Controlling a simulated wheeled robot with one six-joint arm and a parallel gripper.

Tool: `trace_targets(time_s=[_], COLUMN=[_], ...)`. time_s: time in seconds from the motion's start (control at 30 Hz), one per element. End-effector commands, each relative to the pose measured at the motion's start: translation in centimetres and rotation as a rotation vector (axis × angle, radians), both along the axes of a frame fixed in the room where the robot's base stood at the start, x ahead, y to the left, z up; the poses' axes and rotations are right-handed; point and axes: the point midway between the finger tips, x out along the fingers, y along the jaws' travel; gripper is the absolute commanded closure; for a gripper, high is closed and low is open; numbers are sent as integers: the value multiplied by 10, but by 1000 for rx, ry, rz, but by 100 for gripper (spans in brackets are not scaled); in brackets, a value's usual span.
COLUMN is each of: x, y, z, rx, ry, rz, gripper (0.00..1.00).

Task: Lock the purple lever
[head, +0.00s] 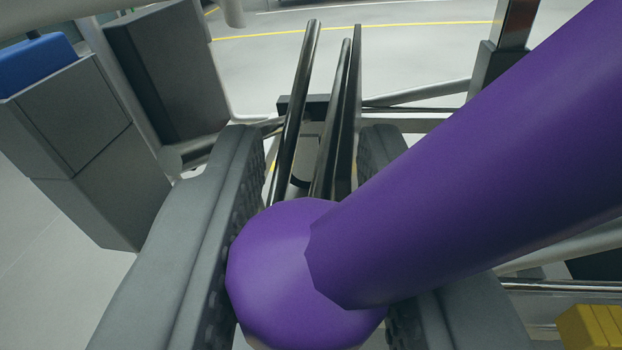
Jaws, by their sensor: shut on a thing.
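The purple lever (480,170) fills the right side of the head view. Its thick bar runs from the upper right down to a rounded purple end (290,275) at bottom centre. My gripper (312,210) has one grey padded finger on each side of this rounded end. The fingers are shut on it, with the left finger against its left side. The bar passes in front of the right finger and hides much of it. The lever's pivot and any latch are out of view or cannot be made out.
Dark metal rods (300,100) rise beyond the fingers. Grey boxes (85,150) stand at left, one with a blue top (38,65). A yellow block (592,328) is at lower right. A grey post (505,45) stands at upper right. Open floor with a yellow line lies behind.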

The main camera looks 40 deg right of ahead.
Motion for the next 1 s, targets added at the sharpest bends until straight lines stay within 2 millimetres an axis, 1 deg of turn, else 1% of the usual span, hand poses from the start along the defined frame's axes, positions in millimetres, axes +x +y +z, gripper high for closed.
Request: trace_targets(time_s=[0.33, 0.87, 0.9, 0.93, 1.0], x=[-7, -9, -9, -9, -9], y=[-6, -7, -7, -7, -7], z=[-6, -7, -7, -7, -7], rx=[-98, -118, -119, -118, -118], ry=[130, 158, 157, 158, 158], rz=[0, 1, 0, 1, 1], gripper=[100, 100, 72, 66, 66])
